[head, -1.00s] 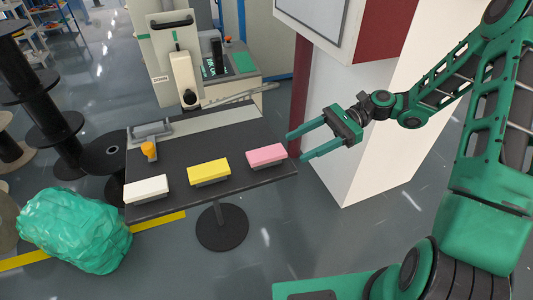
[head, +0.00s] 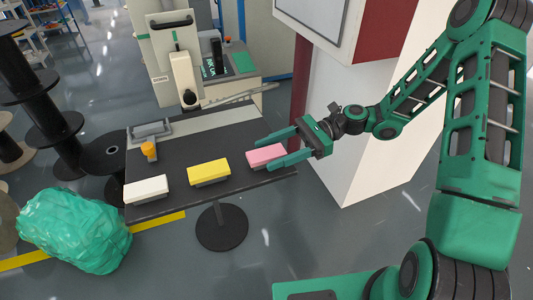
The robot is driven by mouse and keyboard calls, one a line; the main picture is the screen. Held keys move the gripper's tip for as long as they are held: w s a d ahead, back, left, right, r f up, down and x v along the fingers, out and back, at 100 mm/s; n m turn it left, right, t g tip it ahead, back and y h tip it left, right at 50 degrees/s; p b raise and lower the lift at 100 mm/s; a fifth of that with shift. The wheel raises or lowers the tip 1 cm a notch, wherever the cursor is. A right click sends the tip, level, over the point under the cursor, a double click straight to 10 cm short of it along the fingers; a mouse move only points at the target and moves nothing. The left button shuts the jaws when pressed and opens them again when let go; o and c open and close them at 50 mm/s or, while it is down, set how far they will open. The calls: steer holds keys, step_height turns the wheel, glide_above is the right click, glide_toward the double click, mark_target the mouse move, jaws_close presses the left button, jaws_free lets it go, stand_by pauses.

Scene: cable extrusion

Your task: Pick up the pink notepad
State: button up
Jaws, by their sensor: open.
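The pink notepad (head: 265,154) lies at the right end of the dark table (head: 232,186), with a grey lower part under its pink top. My gripper (head: 279,152) is open at the table's right edge, its two green fingers pointing left. In the picture one finger lies along the notepad's far side and the other overlaps its near right part. I cannot tell whether the fingers touch it or how high they are above the table. The notepad's right end is partly hidden by the gripper.
A yellow notepad (head: 209,172) and a white notepad (head: 147,189) lie in a row to the left. An orange-topped object (head: 149,151) stands behind them. A machine (head: 185,65) is at the back, and a white cabinet (head: 352,165) stands right of the table.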

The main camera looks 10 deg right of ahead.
steer(key=shift+x, duration=0.95)
steer(key=c, duration=1.1)
